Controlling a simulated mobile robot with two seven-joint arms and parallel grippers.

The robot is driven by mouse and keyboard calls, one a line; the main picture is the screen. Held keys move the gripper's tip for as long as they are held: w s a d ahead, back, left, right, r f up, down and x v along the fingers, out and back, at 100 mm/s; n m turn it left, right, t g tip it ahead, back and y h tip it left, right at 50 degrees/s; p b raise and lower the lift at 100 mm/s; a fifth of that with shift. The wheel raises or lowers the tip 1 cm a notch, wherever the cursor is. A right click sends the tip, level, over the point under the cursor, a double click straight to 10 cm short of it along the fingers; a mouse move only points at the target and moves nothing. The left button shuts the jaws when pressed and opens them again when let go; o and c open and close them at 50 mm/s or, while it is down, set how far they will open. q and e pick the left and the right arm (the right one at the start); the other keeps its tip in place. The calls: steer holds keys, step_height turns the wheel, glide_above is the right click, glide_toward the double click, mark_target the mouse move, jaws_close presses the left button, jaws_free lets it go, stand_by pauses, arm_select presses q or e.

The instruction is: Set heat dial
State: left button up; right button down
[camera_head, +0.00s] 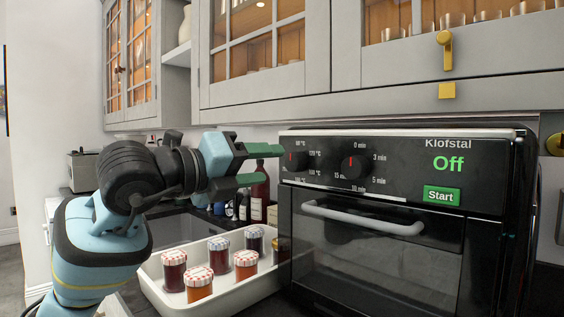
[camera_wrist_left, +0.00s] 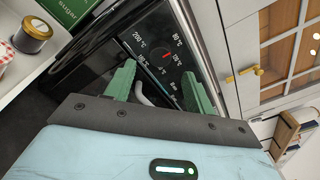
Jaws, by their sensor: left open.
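The black oven (camera_head: 380,245) has a heat dial (camera_head: 297,161) at the left of its panel, ringed by temperature marks. The heat dial also shows in the left wrist view (camera_wrist_left: 167,58), with a red pointer. My left gripper (camera_head: 272,164) has its green fingers spread, pointing at the heat dial from the left. In the left wrist view the gripper (camera_wrist_left: 158,72) has the dial just beyond the gap between its fingertips; I cannot tell whether they touch. A timer dial (camera_head: 353,167) sits to the right. The display (camera_head: 449,163) reads "Off" above a green Start button (camera_head: 441,195).
A white tray (camera_head: 165,300) with several jars stands left of the oven, below my left arm. Bottles (camera_head: 260,198) stand behind the gripper. Glazed cabinets (camera_head: 265,88) hang above the oven. A pale door handle (camera_head: 362,218) sticks out below the dials.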

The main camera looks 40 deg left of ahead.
mark_target(290, 163)
arm_select(q)
steer(key=w, duration=0.3)
steer(key=shift+w+d+p, duration=0.3)
steer(key=shift+w+d, duration=0.15)
steer(key=shift+w, duration=0.55)
steer(key=c, duration=1)
steer(key=shift+o, duration=0.2)
